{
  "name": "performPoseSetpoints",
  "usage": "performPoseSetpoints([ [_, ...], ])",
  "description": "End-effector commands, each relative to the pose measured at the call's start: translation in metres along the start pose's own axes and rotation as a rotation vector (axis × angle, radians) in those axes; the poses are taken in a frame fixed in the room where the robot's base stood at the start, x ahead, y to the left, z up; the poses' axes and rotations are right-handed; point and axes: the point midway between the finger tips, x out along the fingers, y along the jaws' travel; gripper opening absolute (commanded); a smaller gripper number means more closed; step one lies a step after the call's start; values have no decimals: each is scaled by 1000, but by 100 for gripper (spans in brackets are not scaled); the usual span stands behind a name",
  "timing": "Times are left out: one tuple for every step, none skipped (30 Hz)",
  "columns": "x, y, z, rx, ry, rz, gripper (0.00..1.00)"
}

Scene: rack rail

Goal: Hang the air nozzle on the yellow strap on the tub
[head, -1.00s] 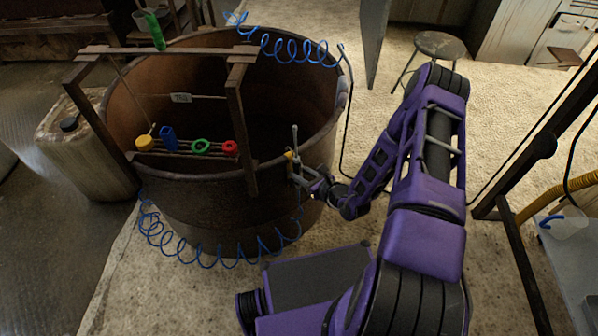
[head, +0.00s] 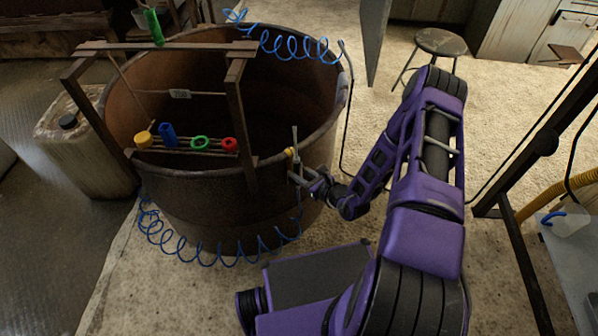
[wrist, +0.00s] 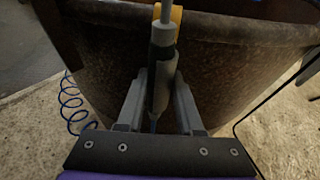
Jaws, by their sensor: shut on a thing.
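The air nozzle (wrist: 162,68) is a grey tool with a thin light upper tube. It stands roughly upright between the fingers of my gripper (wrist: 160,88), which is shut on it. In the head view my gripper (head: 299,177) is at the tub's outer near-right side. The yellow strap (head: 290,152) is at the tub's rim, right at the nozzle. In the wrist view the strap (wrist: 177,15) shows behind the nozzle's upper part, partly hidden by it. I cannot tell whether they touch. The tub (head: 190,205) is large, round and rusty brown.
A coiled blue hose (head: 215,258) hangs outside the tub; another blue coil (head: 300,50) lies along the far rim. A wooden frame (head: 240,120) spans the tub, with a slatted rack holding coloured items. A jerrycan (head: 85,150) stands left, a stool (head: 440,42) behind.

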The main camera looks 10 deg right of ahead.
Motion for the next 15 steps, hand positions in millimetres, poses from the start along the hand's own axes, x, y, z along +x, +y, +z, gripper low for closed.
performPoseSetpoints([
  [0, 0, 1, -1, -1, 0, 8],
  [0, 0, 1, -1, -1, 0, 8],
  [0, 0, 1, -1, -1, 0, 8],
  [0, 0, 1, -1, -1, 0, 37],
  [0, 0, 1, -1, -1, 0, 42],
  [0, 0, 1, -1, -1, 0, 49],
  [0, 0, 1, -1, -1, 0, 55],
  [0, 0, 1, 0, -1, 0, 60],
  [0, 0, 1, 0, -1, 0, 67],
  [0, 0, 1, 0, -1, 0, 70],
  [0, 0, 1, 0, -1, 0, 70],
  [0, 0, 1, 0, -1, 0, 70],
  [0, 0, 1, 0, -1, 0, 70],
  [0, 0, 1, 0, -1, 0, 70],
  [0, 0, 1, 0, -1, 0, 70],
])
